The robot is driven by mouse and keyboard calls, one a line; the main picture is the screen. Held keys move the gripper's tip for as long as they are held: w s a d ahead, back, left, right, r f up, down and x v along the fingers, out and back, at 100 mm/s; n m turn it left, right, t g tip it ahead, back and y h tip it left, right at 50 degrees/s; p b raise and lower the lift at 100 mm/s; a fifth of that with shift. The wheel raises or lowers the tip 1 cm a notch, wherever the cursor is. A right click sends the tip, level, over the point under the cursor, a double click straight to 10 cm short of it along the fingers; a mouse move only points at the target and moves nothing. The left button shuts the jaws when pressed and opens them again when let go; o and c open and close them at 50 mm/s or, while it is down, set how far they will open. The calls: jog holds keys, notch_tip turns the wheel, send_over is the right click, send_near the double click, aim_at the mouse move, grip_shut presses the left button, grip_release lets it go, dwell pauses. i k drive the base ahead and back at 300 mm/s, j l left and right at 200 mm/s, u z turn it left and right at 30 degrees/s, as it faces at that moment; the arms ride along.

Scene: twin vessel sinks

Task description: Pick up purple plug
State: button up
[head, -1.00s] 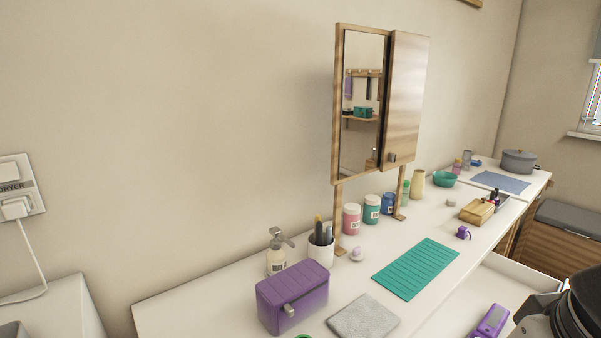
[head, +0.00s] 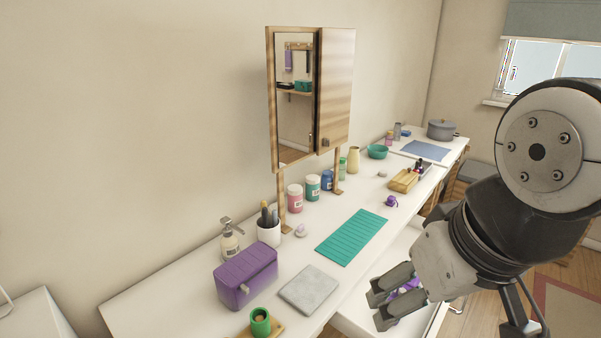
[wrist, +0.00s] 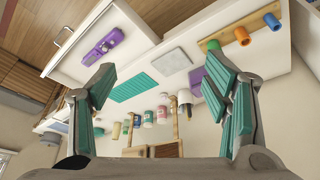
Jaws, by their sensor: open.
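A small purple object that looks like the purple plug (head: 391,201) lies on the white counter, beyond the teal mat and near a wooden box. My gripper (head: 378,305) is open and empty, over the open drawer and well short of the plug. Its two teal-padded fingers are spread wide in the wrist view (wrist: 158,80). A larger purple device (wrist: 103,47) lies in the drawer, partly hidden by my gripper in the head view.
The open white drawer (head: 408,250) juts from the counter. A teal mat (head: 352,237), grey slab (head: 309,289) and purple box (head: 246,275) lie along the front. Jars (head: 312,188) and a mirror cabinet (head: 335,90) stand behind. A wooden box (head: 403,180) is near the plug.

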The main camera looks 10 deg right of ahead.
aim_at(391, 200)
jog(key=l+u, duration=0.2)
jog(key=u, duration=0.15)
jog(key=i+l+u, duration=0.1)
jog(key=l+u, duration=0.5)
jog(key=l, duration=0.7)
jog(key=l+u, duration=0.25)
jog(key=l, duration=0.7)
jog(key=k+l, duration=0.1)
jog(key=l, duration=1.65)
jog(key=k+l, duration=0.15)
jog(key=l, duration=0.7)
jog(key=i+u, duration=0.05)
